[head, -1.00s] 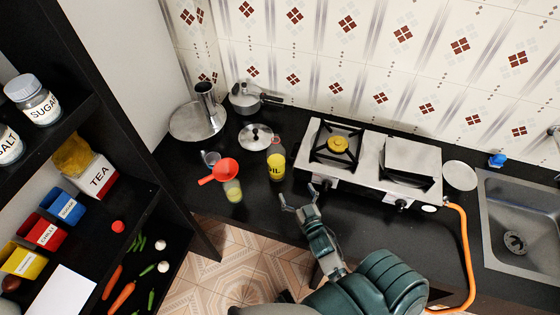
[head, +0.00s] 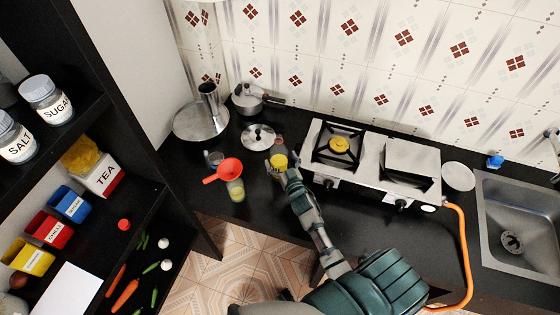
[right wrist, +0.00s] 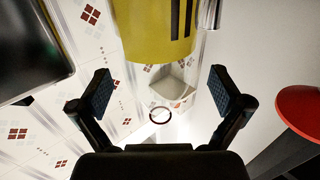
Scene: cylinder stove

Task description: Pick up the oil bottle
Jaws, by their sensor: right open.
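The oil bottle (head: 279,160) stands on the black counter left of the stove. Its yellow label shows in the head view, with its lower part hidden behind my right gripper (head: 283,170). In the right wrist view the yellow label of the oil bottle (right wrist: 155,30) fills the top middle, ahead of the fingertips. I cannot tell whether a finger touches the bottle in the head view. My left gripper is not in view.
The shelf (head: 190,215) rises at the left.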

